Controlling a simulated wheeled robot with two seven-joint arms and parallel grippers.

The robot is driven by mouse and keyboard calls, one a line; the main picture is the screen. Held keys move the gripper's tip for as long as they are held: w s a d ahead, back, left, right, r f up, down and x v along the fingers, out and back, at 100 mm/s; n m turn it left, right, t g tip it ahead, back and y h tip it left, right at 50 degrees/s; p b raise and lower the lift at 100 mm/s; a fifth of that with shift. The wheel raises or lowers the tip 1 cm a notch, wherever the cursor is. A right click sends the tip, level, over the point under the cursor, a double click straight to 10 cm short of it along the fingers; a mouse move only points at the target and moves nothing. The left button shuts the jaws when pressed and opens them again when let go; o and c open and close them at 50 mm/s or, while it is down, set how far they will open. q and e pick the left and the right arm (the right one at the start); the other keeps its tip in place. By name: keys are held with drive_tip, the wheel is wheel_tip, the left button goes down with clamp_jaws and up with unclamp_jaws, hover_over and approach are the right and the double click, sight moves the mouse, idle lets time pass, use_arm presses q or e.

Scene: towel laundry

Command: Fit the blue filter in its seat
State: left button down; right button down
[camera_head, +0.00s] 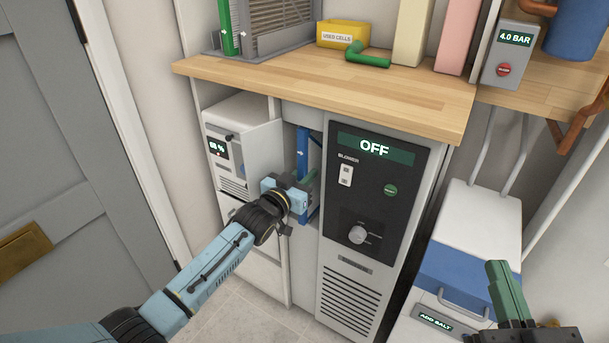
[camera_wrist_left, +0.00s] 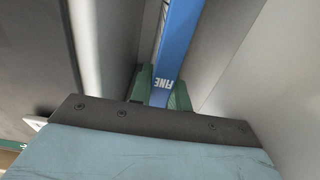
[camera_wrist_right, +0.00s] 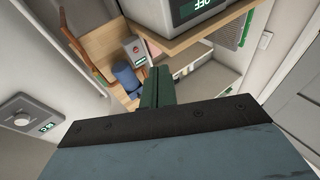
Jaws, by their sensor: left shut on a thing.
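The blue filter (camera_head: 302,145) stands upright and edge-on in the narrow gap between the white unit and the black blower panel, below the wooden counter. In the left wrist view the filter (camera_wrist_left: 182,40), marked FINE, runs up from between the green fingertips (camera_wrist_left: 162,90). The seat is hidden in the gap, and I cannot tell how deep the filter sits. My right gripper (camera_head: 507,290) is shut and empty at the lower right, far from the filter.
The blower panel (camera_head: 375,180) reads OFF and stands right of the gap; the white unit (camera_head: 235,150) is left. A white-and-blue salt box (camera_head: 465,260) stands at right.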

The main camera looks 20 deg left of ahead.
use_arm(q)
drive_tip(key=c, duration=1.3)
unclamp_jaws()
drive_tip(key=shift+o, duration=0.2)
